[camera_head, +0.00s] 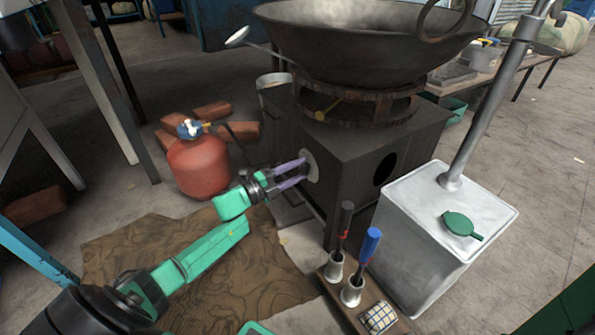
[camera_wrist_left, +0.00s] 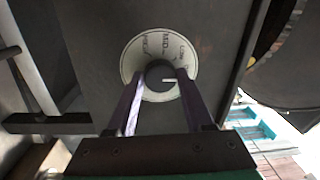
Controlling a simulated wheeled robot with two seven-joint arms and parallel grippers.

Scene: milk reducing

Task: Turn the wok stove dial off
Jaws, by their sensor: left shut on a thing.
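The dark stove box (camera_head: 350,140) stands in the middle of the head view with the wok (camera_head: 370,50) on its ring burner. Its dial (camera_head: 311,166) is on the left side face. In the left wrist view the dial's pale round plate (camera_wrist_left: 140,52) carries printed marks, "MID" at the top, and a dark centre knob (camera_wrist_left: 158,75) with a white pointer toward the right. My left gripper (camera_head: 302,171) is at the dial, its two purple fingers shut on the knob, one on either side. The fingers partly hide the plate's lower part.
A red gas cylinder (camera_head: 198,165) and loose bricks (camera_head: 212,112) stand left of the stove. A white canister (camera_head: 445,230) with a grey pipe stands at right. A wooden rack (camera_head: 337,300) with two handled tools is in front. A brown mat (camera_head: 195,270) lies below my arm.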

